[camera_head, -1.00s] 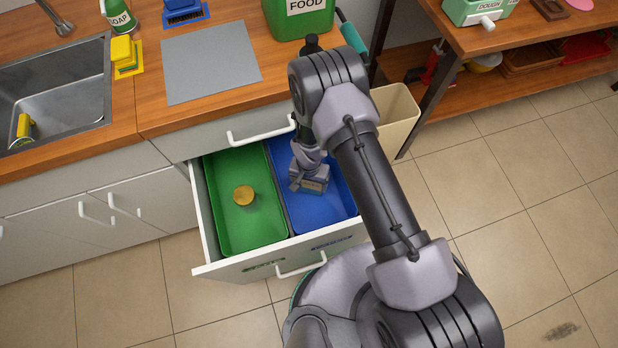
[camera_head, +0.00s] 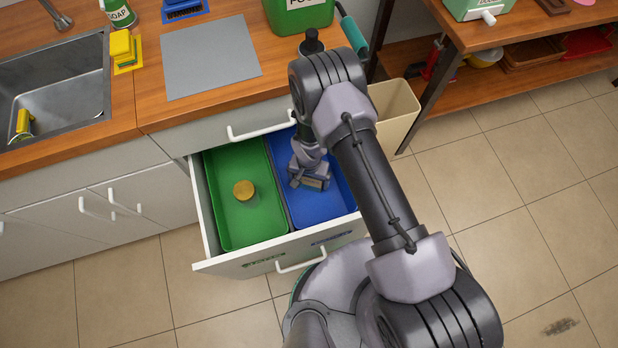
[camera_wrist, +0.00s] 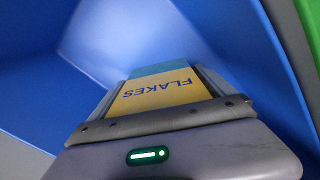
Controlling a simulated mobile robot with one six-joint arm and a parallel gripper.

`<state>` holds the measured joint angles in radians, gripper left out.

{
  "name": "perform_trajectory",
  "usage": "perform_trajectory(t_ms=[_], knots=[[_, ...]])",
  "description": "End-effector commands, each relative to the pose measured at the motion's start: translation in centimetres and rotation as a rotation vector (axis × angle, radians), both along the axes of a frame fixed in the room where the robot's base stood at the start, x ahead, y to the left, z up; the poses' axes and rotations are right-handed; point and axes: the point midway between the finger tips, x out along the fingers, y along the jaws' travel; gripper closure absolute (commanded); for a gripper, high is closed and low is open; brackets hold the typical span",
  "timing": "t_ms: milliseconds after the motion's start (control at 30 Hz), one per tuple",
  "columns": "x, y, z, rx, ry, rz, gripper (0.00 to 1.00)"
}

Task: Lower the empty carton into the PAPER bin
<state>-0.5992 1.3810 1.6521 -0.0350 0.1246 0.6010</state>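The blue bin (camera_head: 328,207) is the right compartment of the pulled-out drawer; a label on the drawer front is too small to read. My gripper (camera_head: 310,184) is down inside this bin, with blue walls around it in the wrist view. A carton (camera_wrist: 165,88) with a yellow face marked FLAKES and a blue band sits between my gripper's fingers. My gripper appears shut on it. In the head view the carton is mostly hidden by the gripper. I cannot tell whether the carton touches the bin floor.
The green bin (camera_head: 225,220) on the left holds a round golden-brown item (camera_head: 243,189). The counter (camera_head: 200,115) overhangs behind the drawer. A beige open bin (camera_head: 396,112) stands to the right of the drawer.

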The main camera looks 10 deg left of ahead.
Motion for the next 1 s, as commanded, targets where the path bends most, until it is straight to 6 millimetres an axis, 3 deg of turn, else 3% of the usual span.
perform_trajectory(t_ms=[233, 367, 800, 1000], knots=[[0.0, 0.0, 0.1, 0.000, 0.000, 0.000, 0.00], [0.1, 0.1, 1.5, 0.001, -0.001, 0.000, 0.00], [0.0, 0.0, 12.5, 0.001, -0.001, 0.000, 0.00], [0.0, 0.0, 16.1, 0.000, 0.000, 0.000, 0.00]])
